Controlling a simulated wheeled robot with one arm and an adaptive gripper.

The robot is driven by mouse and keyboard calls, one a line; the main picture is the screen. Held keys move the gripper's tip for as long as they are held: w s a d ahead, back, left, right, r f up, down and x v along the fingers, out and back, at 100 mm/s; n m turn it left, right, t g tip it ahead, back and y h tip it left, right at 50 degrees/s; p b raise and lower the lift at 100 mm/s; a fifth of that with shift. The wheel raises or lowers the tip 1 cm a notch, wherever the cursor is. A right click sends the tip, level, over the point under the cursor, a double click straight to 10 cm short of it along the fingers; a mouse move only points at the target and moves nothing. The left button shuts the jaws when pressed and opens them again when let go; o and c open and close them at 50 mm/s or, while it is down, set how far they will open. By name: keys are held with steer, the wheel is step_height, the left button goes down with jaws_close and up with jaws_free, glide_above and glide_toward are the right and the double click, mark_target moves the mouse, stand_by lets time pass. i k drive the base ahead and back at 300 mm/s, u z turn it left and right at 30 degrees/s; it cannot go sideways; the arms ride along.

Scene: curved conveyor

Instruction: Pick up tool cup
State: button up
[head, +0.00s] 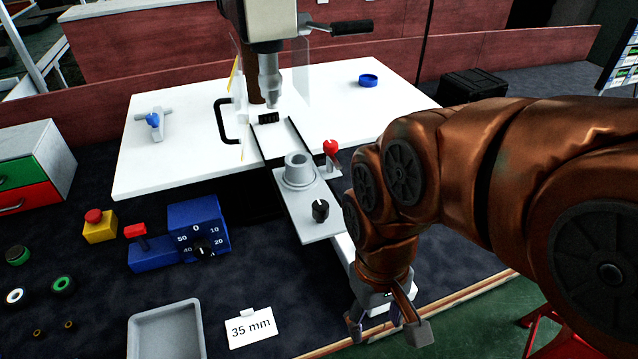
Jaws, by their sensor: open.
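A grey round cup-like piece with an opening in its top (299,171) stands upright on a narrow light plate (322,228) in front of the white table; it looks like the tool cup, though I cannot be sure.
A black knob (320,211) and a red-topped lever (331,149) stand close to the grey piece. A press-like machine (269,70) with clear guards stands behind it. A blue dial box (196,228), a grey tray (166,331) and a "35 mm" card (251,328) lie at the left front.

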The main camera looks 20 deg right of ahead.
mark_target(299, 173)
steer(key=z, duration=1.2)
steer(key=k, duration=1.2)
steer(key=u, duration=1.4)
steer(key=i, duration=0.5)
